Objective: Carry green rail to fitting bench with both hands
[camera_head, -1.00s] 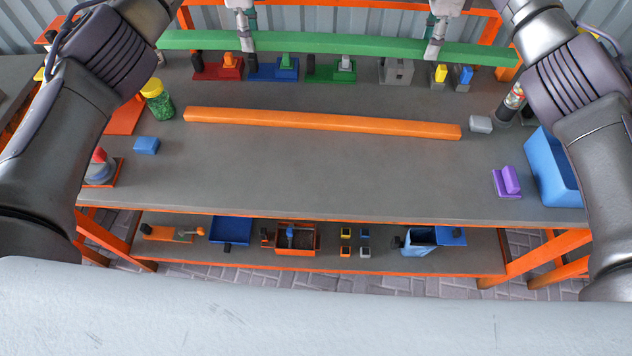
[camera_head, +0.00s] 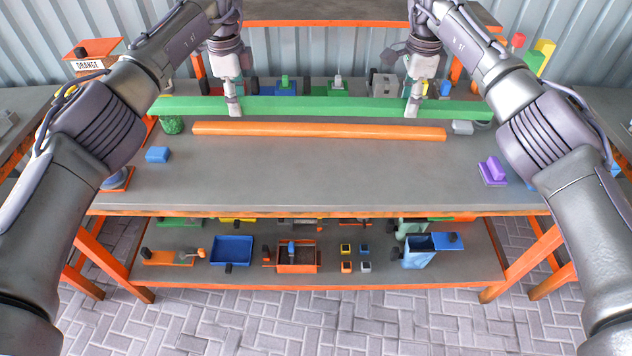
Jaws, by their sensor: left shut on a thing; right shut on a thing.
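The long green rail (camera_head: 320,106) runs left to right across the head view, nearly level. My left gripper (camera_head: 233,108) is shut on it left of its middle. My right gripper (camera_head: 412,108) is shut on it toward its right end. Both arms reach over the grey workbench (camera_head: 330,175). The rail is at the bench's far side, behind an orange rail (camera_head: 320,131) lying on the bench top. It seems held up, but its exact height cannot be told. I cannot tell which bench is the fitting bench.
A blue block (camera_head: 157,154) and a purple piece (camera_head: 493,170) lie on the bench. Small coloured fixtures stand behind the rail. A lower shelf (camera_head: 385,276) holds bins. Paved floor (camera_head: 310,320) in front is clear.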

